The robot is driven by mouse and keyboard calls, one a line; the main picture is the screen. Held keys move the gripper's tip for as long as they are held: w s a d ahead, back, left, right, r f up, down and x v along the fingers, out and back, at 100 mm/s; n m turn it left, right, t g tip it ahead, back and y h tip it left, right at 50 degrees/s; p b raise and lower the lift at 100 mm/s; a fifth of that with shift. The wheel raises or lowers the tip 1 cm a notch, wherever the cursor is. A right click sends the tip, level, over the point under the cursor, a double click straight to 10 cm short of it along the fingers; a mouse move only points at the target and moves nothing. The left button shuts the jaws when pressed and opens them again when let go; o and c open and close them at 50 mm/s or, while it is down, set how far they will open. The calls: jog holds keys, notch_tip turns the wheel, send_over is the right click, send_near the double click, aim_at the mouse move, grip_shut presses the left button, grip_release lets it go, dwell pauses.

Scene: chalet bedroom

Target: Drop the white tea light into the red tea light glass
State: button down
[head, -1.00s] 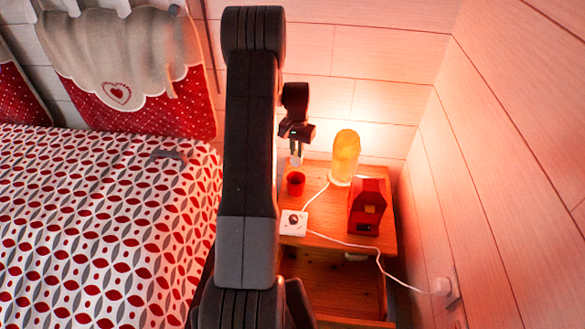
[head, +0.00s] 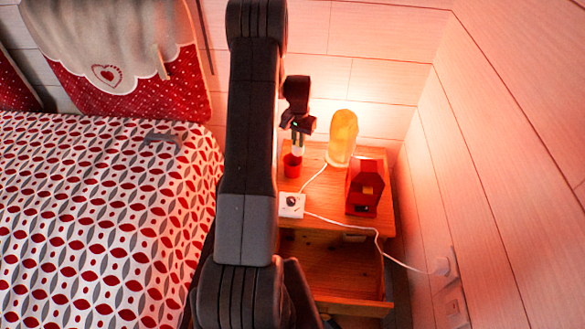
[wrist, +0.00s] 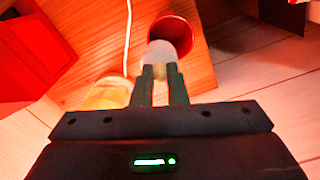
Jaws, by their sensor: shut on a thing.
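My gripper (head: 298,138) is shut on the white tea light (head: 298,151) and holds it upright above the nightstand. In the wrist view, my fingers (wrist: 161,78) grip the tea light (wrist: 161,50) at their tips. The red tea light glass (head: 292,168) stands on the nightstand just below the tea light. In the wrist view, the red glass (wrist: 182,32) lies behind the tea light, which hides part of its opening. I cannot tell whether the tea light's lower end is inside the rim or just above it.
The wooden nightstand (head: 312,183) also holds a glowing yellow lamp (head: 342,137), a red house-shaped box (head: 366,188) and a white socket block (head: 291,205) with a cable. The bed (head: 90,220) is on the left and a wooden wall (head: 500,130) on the right.

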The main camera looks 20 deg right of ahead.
jog(key=c, duration=1.4)
grip_release()
jog(key=shift+o, duration=0.2)
jog(key=shift+r, duration=0.1)
notch_tip(320, 180, up, 14)
jog(key=shift+b, duration=0.4)
jog(key=shift+f, duration=0.2)
notch_tip(320, 180, down, 14)
jog(key=shift+p, duration=0.5)
notch_tip(320, 180, up, 6)
jog(key=shift+f+p, duration=0.25)
jog(key=shift+p, duration=0.75)
jog(key=shift+f, duration=0.15)
